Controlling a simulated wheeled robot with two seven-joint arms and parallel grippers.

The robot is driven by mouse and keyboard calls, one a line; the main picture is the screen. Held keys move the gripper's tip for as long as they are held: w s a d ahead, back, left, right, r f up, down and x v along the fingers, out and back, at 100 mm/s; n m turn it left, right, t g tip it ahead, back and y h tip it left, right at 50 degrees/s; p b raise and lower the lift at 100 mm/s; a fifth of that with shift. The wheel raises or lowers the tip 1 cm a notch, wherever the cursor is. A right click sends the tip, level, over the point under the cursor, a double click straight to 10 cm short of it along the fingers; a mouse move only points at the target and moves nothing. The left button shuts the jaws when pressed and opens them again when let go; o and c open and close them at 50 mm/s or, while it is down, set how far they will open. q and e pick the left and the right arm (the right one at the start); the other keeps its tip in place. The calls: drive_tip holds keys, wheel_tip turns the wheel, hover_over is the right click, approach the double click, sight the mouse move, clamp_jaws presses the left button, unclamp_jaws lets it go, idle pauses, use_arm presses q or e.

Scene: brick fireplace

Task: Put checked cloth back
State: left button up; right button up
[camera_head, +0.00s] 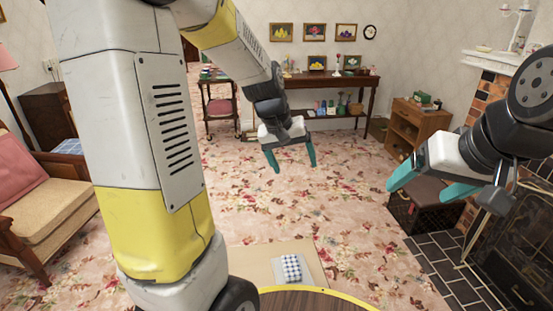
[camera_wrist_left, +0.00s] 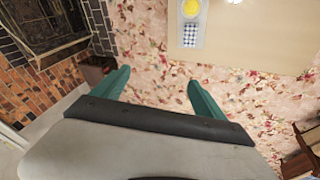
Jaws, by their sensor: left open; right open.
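A blue-and-white checked cloth (camera_head: 291,268) lies on a pale tray-like piece (camera_head: 311,274), on a beige surface (camera_head: 250,262) at the bottom centre of the head view. In the left wrist view the cloth (camera_wrist_left: 190,36) is at the top, beside a round yellow thing (camera_wrist_left: 191,8). My left gripper (camera_head: 295,168) is open and empty, in the air far from the cloth; its two teal fingers also show in the left wrist view (camera_wrist_left: 158,78). My right gripper (camera_head: 418,193) is open and empty at the right, apart from the cloth.
A brick fireplace (camera_head: 488,90) with a dark screen (camera_head: 520,240) stands at the right. A dark chest (camera_head: 428,212) is near it. An armchair (camera_head: 40,205) is at the left. A long table (camera_head: 330,84) stands at the back wall. Open flowered carpet (camera_head: 340,200) fills the middle.

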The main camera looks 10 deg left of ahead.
use_arm(q)
drive_tip(key=s+a+r+m+t, duration=0.1)
drive_tip(key=s+r, duration=0.4)
drive_tip(key=s, duration=0.4)
drive_tip(key=s+a+r+m+t, duration=0.1)
drive_tip(key=s+r, duration=0.4)
drive_tip(key=s, duration=0.4)
drive_tip(key=shift+s+a+m+t+y, duration=0.25)
drive_tip(key=shift+s+m+t+y, duration=0.05)
drive_tip(key=shift+s+t, duration=0.1)
